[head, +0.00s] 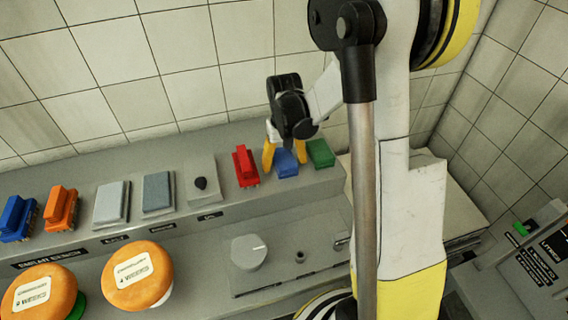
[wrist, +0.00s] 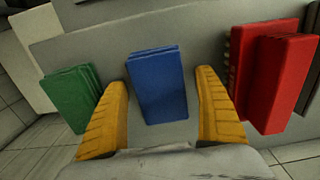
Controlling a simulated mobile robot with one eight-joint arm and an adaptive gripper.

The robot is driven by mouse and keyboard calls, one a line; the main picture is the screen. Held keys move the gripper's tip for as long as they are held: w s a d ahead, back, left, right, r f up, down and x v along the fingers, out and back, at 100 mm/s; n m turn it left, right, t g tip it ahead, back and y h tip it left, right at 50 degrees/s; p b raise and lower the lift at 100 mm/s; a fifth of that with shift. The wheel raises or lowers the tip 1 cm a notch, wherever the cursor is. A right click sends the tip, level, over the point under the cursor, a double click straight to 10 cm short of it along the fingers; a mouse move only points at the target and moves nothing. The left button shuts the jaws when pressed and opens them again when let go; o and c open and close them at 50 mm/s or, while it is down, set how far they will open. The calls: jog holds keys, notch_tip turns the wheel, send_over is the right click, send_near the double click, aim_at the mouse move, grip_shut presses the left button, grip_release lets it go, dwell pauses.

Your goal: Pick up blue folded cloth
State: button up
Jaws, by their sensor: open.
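The blue folded cloth (head: 286,164) lies on the grey shelf in the head view, between a red brush and a green folded cloth. It also shows in the wrist view (wrist: 157,85), in the middle between my two yellow fingers. My gripper (head: 275,157) is open over the blue cloth, pointing down at it. In the wrist view my gripper (wrist: 163,110) has one finger on each side of the cloth, with a gap left and right. I cannot tell how high the fingertips are above the shelf.
The green folded cloth (wrist: 72,98) lies close beside the left finger, and the red brush (wrist: 272,75) stands beyond the right finger. The grey shelf (head: 224,158) also carries grey pads, an orange brush (head: 61,208) and a blue brush (head: 16,218). Orange cheese wheels (head: 137,275) sit lower down.

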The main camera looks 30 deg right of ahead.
aim_at(285, 159)
jog(key=shift+r, duration=0.1)
jog(key=c, duration=1.2)
jog(key=shift+o, duration=0.2)
notch_tip(285, 159, up, 4)
jog(key=shift+r+p, duration=0.2)
jog(key=shift+p, duration=0.55)
jog(key=s+d+r+p, duration=0.2)
jog(key=s+r, duration=0.4)
jog(key=s, duration=0.5)
jog(key=shift+s+d+r, duration=0.2)
jog(key=shift+d+r, duration=0.1)
jog(key=shift+d, duration=0.15)
